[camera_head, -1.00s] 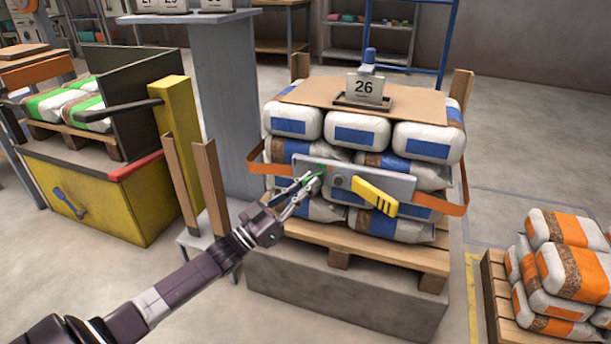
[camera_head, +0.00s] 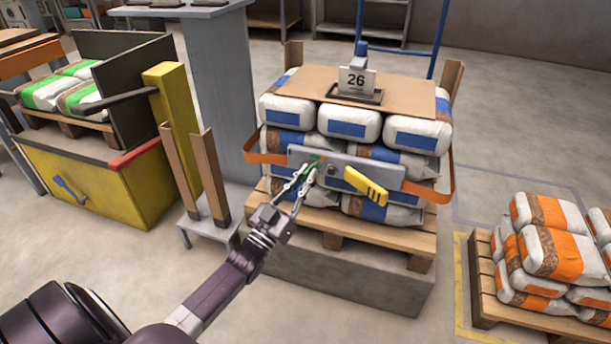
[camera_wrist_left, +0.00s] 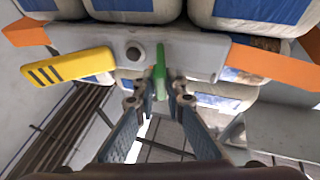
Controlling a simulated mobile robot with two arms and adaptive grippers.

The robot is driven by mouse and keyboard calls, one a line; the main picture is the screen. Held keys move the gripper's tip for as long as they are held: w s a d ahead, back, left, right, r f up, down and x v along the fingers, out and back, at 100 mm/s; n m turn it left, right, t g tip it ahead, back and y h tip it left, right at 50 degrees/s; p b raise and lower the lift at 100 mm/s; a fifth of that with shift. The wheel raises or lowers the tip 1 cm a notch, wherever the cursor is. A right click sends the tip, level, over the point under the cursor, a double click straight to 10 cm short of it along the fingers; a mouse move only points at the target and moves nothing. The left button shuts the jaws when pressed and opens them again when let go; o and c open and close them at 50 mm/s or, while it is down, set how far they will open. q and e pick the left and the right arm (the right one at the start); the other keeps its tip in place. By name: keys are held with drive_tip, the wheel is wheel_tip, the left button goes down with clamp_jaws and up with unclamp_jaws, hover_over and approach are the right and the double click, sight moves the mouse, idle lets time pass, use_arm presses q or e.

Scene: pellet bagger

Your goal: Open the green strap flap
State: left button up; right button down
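The green strap flap (camera_wrist_left: 159,72) hangs as a narrow tab from the grey buckle plate (camera_wrist_left: 195,52), pointing down toward my left gripper (camera_wrist_left: 160,94). In the head view the plate (camera_head: 297,155) lies across the front of the bag stack, and only a little green shows near the fingertips. My left gripper (camera_head: 305,175) is open; its two fingers stand on either side of the flap's lower end, with gaps visible. A yellow lever (camera_head: 366,186) sits on the plate beside a round knob (camera_head: 331,170). My right gripper is not in view.
An orange strap (camera_head: 264,157) runs around the white-and-blue bags (camera_head: 347,122) on a wooden pallet (camera_head: 392,236). Brown posts (camera_head: 209,178) stand close left of the stack. Orange-marked bags (camera_head: 552,254) lie at right. Floor in front is clear.

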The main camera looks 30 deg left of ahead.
use_arm(q)
drive_tip(key=o, duration=0.4)
drive_tip(key=v, duration=1.2)
drive_tip(key=shift+d, duration=0.1)
